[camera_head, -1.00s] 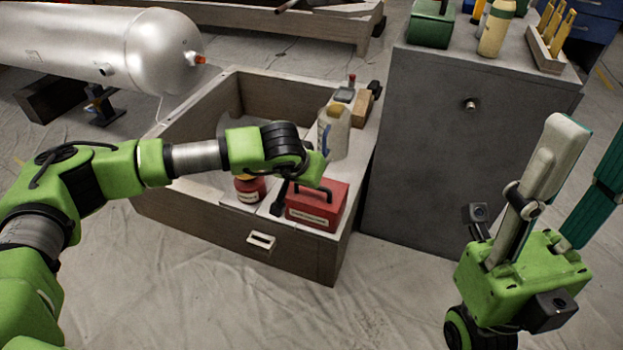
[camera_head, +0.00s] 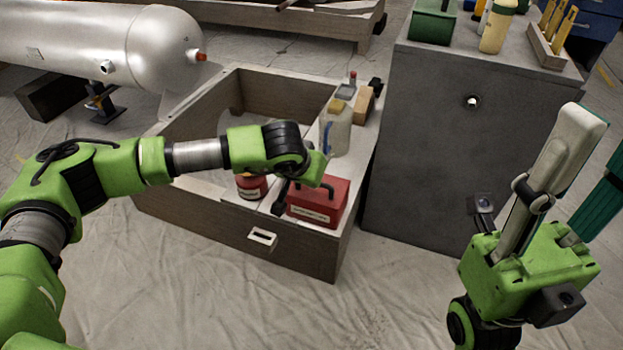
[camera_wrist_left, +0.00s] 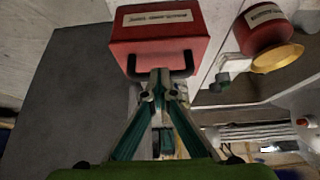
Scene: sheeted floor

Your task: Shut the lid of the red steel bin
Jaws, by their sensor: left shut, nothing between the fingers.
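A red box (camera_head: 318,204) with a pale label and a black handle stands at the front right corner of the wooden crate. A red round can (camera_head: 251,188) with a yellow top stands left of it; I cannot tell for certain which is the steel bin. In the left wrist view the red box (camera_wrist_left: 160,35) is close, and the can (camera_wrist_left: 262,32) shows its yellow lid (camera_wrist_left: 279,58), whose exact angle is unclear. My left gripper (camera_wrist_left: 160,76) is shut and empty, fingertips at the box's handle; contact is unclear. My right gripper (camera_head: 598,135) is open, fingers up, away from the crate.
The wooden crate (camera_head: 205,225) also holds a pale jug (camera_head: 336,130) and small items along its right side. A grey cabinet (camera_head: 420,150) stands right of it, with bottles on top. A silver tank (camera_head: 120,40) lies back left. The sheeted floor in front is clear.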

